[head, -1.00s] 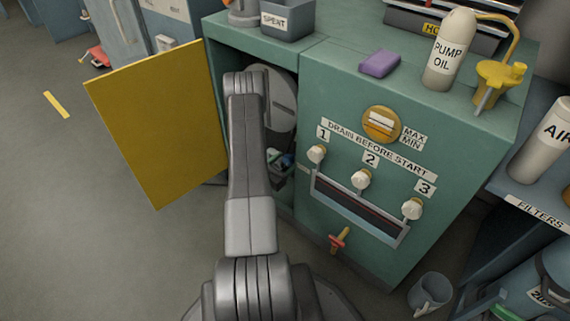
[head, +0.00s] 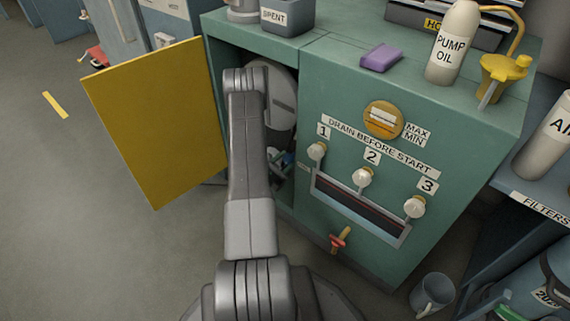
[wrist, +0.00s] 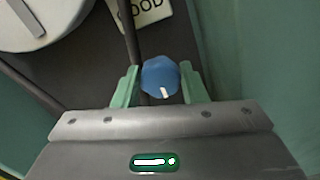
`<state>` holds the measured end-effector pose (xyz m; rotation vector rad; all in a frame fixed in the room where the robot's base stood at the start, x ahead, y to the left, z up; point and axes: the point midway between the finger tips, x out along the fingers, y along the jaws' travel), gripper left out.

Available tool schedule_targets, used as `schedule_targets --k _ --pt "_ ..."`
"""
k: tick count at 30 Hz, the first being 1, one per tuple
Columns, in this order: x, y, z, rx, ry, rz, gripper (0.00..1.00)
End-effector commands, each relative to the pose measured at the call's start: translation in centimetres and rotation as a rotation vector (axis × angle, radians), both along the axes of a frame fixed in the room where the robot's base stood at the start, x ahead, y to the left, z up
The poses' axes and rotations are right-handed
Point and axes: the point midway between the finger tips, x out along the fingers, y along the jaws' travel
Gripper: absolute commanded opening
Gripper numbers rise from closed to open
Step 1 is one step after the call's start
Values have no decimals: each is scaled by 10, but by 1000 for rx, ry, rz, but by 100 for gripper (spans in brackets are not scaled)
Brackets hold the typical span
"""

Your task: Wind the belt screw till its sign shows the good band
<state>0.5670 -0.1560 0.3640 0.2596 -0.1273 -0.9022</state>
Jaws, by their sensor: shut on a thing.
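The belt screw has a blue knob (wrist: 160,78) with a white mark that points down and slightly right in the wrist view. My gripper (wrist: 162,88) has its green fingers on either side of the knob and is shut on it. A pale sign (wrist: 143,12) reading "GOOD" shows at the top of the wrist view, cut off by the frame edge. In the head view my arm reaches into the open cabinet (head: 310,55); the knob and sign are hard to make out there.
A large pale pulley wheel (wrist: 40,18) and dark belt are close to the knob. The yellow door (head: 158,125) stands open at the left. Drain knobs 1, 2 and 3 (head: 364,177) are on the cabinet front. A grey bucket (head: 432,294) stands on the floor at right.

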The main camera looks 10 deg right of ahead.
Motion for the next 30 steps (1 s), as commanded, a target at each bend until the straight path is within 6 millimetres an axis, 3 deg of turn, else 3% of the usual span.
schedule_targets --k 15,16,18,30 --pt "0 0 0 66 -83 0 16" --pt "0 0 0 66 -83 0 44" --pt "0 0 0 65 -82 0 58" --pt "-3 5 0 65 -81 2 60"
